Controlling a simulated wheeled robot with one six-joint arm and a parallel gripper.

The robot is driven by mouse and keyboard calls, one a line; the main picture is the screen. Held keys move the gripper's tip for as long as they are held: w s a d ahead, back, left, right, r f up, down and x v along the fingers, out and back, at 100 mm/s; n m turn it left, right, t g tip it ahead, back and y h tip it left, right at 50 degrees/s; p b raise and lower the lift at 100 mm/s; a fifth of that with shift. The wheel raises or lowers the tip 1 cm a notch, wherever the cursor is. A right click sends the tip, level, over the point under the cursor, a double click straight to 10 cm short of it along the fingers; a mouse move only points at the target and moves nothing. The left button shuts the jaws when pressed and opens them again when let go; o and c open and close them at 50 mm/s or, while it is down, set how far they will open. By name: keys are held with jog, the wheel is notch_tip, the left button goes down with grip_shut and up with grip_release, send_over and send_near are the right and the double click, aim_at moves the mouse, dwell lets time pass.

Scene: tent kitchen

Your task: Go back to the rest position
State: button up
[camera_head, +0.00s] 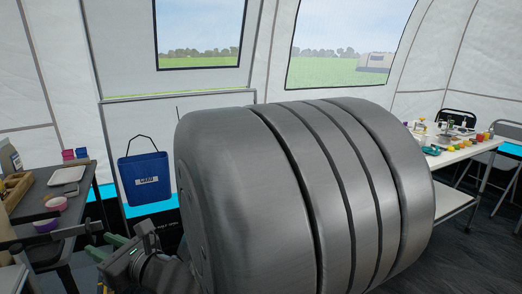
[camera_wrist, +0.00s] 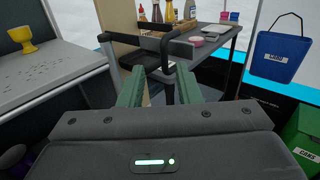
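My gripper (camera_head: 107,247) is at the lower left of the head view, near the front right of the dark table (camera_head: 82,190). Its two green fingers point left. In the wrist view my gripper (camera_wrist: 159,88) has its fingers well apart, with nothing held between them. A black handle-like bar (camera_wrist: 151,66) shows beyond the fingertips; whether it touches them I cannot tell. A large grey ribbed part of my own arm fills the middle of the head view and hides what lies behind it.
A blue bin (camera_head: 145,177) hangs at the tent wall; a green bin (camera_wrist: 304,137) is at the wrist view's right. A yellow cup (camera_wrist: 22,34) stands on a grey counter. A white table (camera_head: 451,154) holds small items.

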aim_at(75, 231)
jog(key=shift+x, duration=2.65)
